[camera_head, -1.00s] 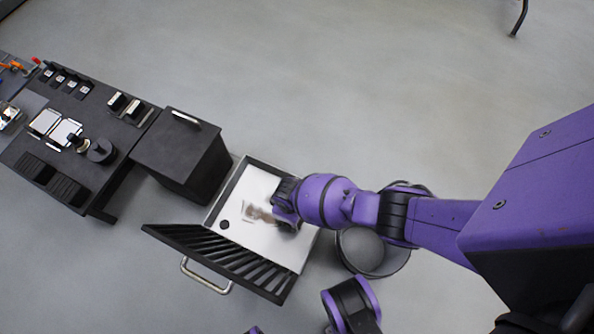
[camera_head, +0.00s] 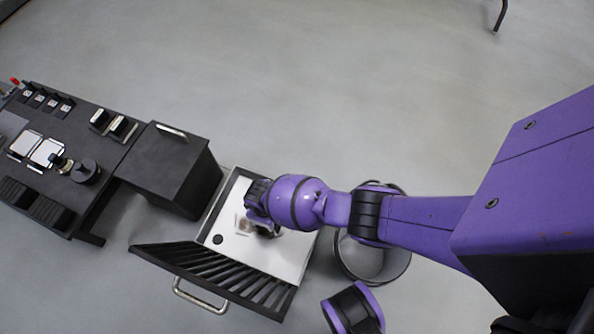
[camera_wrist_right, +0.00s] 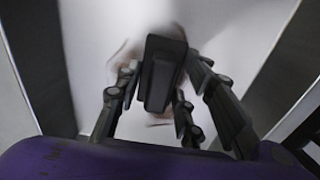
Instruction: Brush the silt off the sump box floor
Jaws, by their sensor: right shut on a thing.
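The sump box (camera_head: 283,251) is a shallow open tray with a white floor and a round dark hole (camera_head: 217,239) at the left. A small brownish patch of silt (camera_head: 243,224) shows on the floor beside my right gripper. It also shows blurred in the right wrist view (camera_wrist_right: 129,50). My right gripper (camera_head: 262,228) is down inside the box. In the right wrist view its fingers are shut on a dark block-like brush (camera_wrist_right: 160,75). The brush's bristles are hidden. Part of the silt is hidden behind the gripper and brush. My left gripper is not in view.
A black slatted grate with a handle (camera_head: 200,297) leans along the box's near side. A black cabinet (camera_head: 172,165) and a dark bench (camera_head: 100,205) stand at left. A round bin (camera_head: 372,262) is right of the box, under my right arm. Open floor lies beyond.

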